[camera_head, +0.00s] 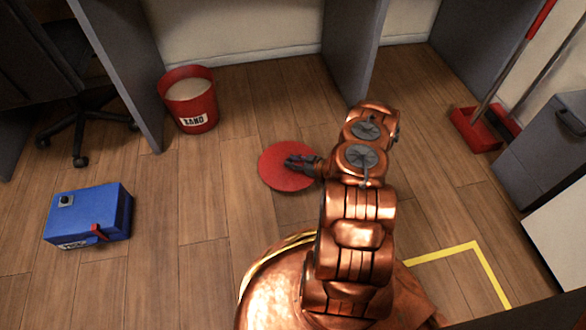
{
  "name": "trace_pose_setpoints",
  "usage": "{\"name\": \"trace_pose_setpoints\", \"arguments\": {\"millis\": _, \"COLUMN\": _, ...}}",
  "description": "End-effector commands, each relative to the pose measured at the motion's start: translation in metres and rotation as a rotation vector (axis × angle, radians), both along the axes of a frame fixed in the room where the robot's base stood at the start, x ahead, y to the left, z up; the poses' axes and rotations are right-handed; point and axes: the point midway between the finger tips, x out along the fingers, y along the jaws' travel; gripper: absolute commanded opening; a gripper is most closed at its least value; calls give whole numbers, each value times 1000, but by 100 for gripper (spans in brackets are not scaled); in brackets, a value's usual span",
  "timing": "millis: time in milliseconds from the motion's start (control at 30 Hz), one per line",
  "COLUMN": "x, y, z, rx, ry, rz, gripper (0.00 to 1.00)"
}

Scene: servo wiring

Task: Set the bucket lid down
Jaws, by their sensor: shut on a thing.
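The bucket lid (276,173) is a flat red disc in the middle of the view. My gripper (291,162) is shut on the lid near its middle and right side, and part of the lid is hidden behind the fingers. I cannot tell whether the lid touches the floor or is held a little above it. The red bucket (188,118) stands upright and open at the upper left, apart from the lid. It holds a pale, sand-like fill and has a white label.
A blue box (90,217) with a red lever sits on the floor at left. An office chair (85,118) and grey partitions (351,45) are at the back. A red dustpan (475,128) and grey cabinet (545,150) are at right. Yellow tape (441,253) marks the floor.

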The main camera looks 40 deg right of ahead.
Motion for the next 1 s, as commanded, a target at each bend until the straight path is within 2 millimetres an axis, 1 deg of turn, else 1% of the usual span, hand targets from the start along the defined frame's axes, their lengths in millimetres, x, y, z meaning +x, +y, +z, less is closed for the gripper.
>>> {"name": "trace_pose_setpoints", "arguments": {"millis": 33, "x": -1, "y": 2, "z": -14, "rx": 2, "ry": 2, "rz": 1, "gripper": 0}}
{"name": "trace_pose_setpoints", "arguments": {"millis": 100, "x": -1, "y": 2, "z": -24, "rx": 1, "ry": 2, "rz": 1, "gripper": 0}}
{"name": "trace_pose_setpoints", "arguments": {"millis": 200, "x": -1, "y": 2, "z": -33, "rx": 2, "ry": 1, "rz": 1, "gripper": 0}}
{"name": "trace_pose_setpoints", "arguments": {"millis": 567, "x": -1, "y": 2, "z": -33, "rx": 3, "ry": 1, "rz": 1, "gripper": 0}}
{"name": "trace_pose_setpoints", "arguments": {"millis": 1000, "x": -2, "y": 3, "z": -48, "rx": 2, "ry": 4, "rz": 2, "gripper": 0}}
